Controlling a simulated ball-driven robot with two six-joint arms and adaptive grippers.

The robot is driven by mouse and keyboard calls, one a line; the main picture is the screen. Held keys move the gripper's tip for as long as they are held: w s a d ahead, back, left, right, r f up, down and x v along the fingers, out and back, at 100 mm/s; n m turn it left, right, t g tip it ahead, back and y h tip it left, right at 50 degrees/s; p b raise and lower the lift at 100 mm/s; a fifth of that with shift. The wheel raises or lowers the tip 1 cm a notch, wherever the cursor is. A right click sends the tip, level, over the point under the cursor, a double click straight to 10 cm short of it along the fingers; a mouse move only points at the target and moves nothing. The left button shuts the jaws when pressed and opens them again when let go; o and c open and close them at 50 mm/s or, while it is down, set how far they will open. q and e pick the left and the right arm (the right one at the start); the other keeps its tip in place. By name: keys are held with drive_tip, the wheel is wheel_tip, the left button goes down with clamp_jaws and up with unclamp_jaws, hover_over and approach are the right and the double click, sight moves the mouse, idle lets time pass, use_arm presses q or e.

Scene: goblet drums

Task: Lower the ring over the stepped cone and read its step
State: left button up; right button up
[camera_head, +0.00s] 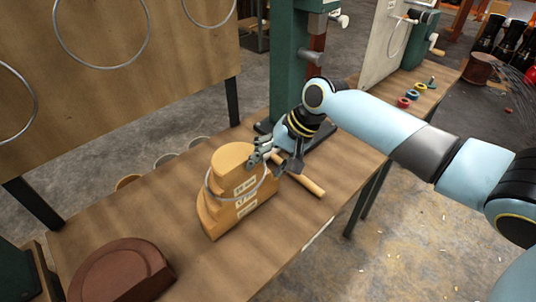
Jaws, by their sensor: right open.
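The stepped cone (222,211) is a light wooden block with curved steps and pale step labels, standing on the workbench (182,222). The labels are too small to read surely. A thin metal ring (236,199) goes around the cone below its top step; I cannot tell whether it sits level or touches all round. My right gripper (271,159) is open at the cone's right side, close to the ring's right edge. Its fingertips partly overlap the cone's edge, so contact with the ring is unclear. My left gripper is out of view.
A wooden handle (306,186) lies right of the cone, by the base of a green machine (287,60). A dark brown round block (122,272) lies front left. Metal rings hang on a wooden board (140,60) behind.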

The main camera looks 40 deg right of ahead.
drive_tip(key=shift+w+r, duration=0.15)
drive_tip(key=v, duration=1.1)
drive_tip(key=shift+s+d+r, duration=0.2)
drive_tip(key=shift+s+r, duration=0.1)
